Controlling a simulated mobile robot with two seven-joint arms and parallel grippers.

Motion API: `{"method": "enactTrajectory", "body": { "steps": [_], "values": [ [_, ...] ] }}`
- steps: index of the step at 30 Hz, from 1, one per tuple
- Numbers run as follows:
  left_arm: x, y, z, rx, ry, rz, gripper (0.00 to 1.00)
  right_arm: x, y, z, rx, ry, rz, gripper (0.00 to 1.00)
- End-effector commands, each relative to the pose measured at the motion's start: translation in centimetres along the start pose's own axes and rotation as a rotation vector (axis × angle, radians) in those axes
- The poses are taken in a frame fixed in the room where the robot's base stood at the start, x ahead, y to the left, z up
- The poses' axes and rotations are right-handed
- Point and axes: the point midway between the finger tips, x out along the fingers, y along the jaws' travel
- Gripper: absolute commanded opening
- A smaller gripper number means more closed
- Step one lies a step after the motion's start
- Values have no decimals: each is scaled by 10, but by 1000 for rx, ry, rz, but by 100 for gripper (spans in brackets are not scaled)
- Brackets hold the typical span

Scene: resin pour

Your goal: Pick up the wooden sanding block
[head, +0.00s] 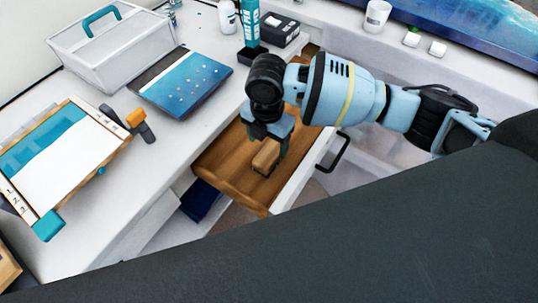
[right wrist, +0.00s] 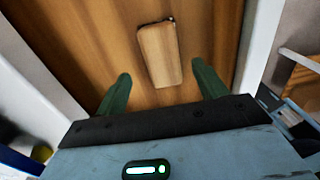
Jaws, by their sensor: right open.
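The wooden sanding block (head: 266,157) lies on the wooden floor of an open drawer (head: 236,180). In the right wrist view the block (right wrist: 160,54) is a light brown rounded bar, slightly tilted, with a dark edge at its far end. My right gripper (head: 268,148) reaches down into the drawer from above, close to the block. Its green fingers are open and empty in the right wrist view (right wrist: 160,88), one to each side of the block's line, with the block mostly beyond the tips. Whether they touch it cannot be told. My left gripper is not in view.
The drawer's white front with a black handle (head: 333,153) and its side walls stand close around the gripper. On the white counter are a grey box with a teal handle (head: 105,45), a blue panel (head: 182,80), a framed tray (head: 65,150) and a teal bottle (head: 250,25).

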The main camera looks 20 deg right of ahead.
Motion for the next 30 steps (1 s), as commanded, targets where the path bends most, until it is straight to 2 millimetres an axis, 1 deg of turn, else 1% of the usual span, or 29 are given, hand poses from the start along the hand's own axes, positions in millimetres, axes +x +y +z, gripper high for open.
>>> {"method": "enactTrajectory", "body": {
  "steps": [2, 5, 10, 12, 15, 23, 24, 26, 30],
  "values": [
    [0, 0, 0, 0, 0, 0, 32, 0, 0, 0, 0, -1, 1, 71],
    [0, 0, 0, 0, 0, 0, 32, 7, -1, 2, 2, -2, -1, 71],
    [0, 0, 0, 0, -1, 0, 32, 31, -5, 8, 2, -1, -1, 71],
    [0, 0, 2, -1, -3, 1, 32, 40, -5, 7, 0, 0, -2, 71],
    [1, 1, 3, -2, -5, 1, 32, 49, -5, 8, 1, -1, -1, 71],
    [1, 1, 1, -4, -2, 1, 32, 51, -4, 8, 0, -2, 1, 71],
    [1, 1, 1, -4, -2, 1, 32, 51, -4, 8, 0, -2, 1, 70],
    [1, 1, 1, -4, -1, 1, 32, 51, -4, 8, 0, -2, 1, 62],
    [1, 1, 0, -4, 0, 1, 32, 51, -4, 8, 0, -2, 1, 43]
  ]
}}
